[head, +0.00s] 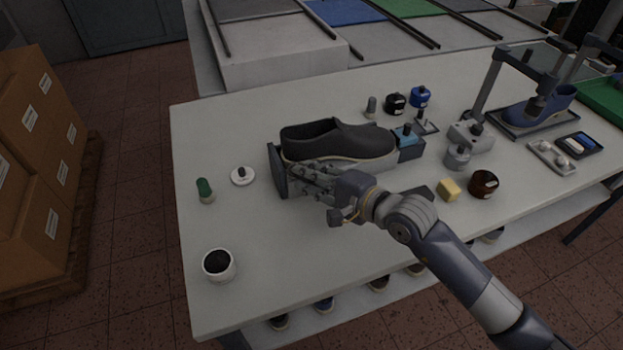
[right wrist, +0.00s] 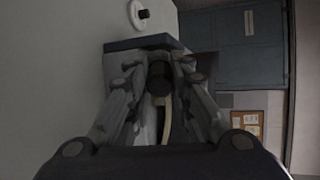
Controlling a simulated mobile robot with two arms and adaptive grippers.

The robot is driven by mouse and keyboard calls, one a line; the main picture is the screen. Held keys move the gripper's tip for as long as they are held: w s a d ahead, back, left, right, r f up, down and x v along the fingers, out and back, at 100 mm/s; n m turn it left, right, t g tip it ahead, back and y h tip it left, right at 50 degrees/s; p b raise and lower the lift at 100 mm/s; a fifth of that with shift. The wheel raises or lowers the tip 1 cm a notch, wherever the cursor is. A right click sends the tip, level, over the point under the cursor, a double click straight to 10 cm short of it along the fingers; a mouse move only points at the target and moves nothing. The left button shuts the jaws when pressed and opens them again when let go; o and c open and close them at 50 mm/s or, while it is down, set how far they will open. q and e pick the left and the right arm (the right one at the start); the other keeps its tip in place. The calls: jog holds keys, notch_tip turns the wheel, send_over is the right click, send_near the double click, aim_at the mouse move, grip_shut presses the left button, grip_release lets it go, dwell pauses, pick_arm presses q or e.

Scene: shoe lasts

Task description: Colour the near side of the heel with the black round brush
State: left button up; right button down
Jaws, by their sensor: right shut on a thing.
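A dark slip-on shoe (head: 335,140) with a pale sole edge lies on a stand in the head view, its heel end at the left by the stand's dark end plate (head: 277,170). My right gripper (head: 303,180) is at the near side of the heel, its fingers shut on the black round brush. The brush is mostly hidden by the fingers; a dark round shape (right wrist: 159,77) shows between them in the right wrist view. I cannot tell whether it touches the heel. The lower near side of the heel is partly covered. My left gripper is not in view.
A white cup with dark contents (head: 219,265) stands at the table's front left. A green-topped item (head: 205,190) and a white dish with a dark knob (head: 242,175) stand left of the shoe. A yellow block (head: 449,190) and a brown jar (head: 483,184) stand right.

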jog(key=shift+w+d+f+b, duration=0.15)
jog(key=shift+w+d+b, duration=0.1)
jog(key=shift+d+b, duration=0.5)
jog(key=shift+w+d+b, duration=0.2)
jog(key=shift+d+b, duration=0.2)
jog(key=shift+d, duration=0.5)
jog(key=d+b, duration=0.2)
jog(key=shift+w+d, duration=0.3)
jog(key=shift+w, duration=0.05)
jog(key=shift+w+d+b, duration=0.1)
jog(key=shift+d+b, duration=0.2)
jog(key=shift+b, duration=0.4)
jog(key=shift+a+r, duration=0.2)
jog(key=shift+a, duration=0.6)
jog(key=shift+s+a, duration=0.25)
jog(key=shift+a, duration=0.6)
jog(key=shift+s+a, duration=0.3)
jog(key=shift+a, duration=0.55)
jog(key=shift+s+a, duration=0.25)
jog(key=shift+a, duration=0.6)
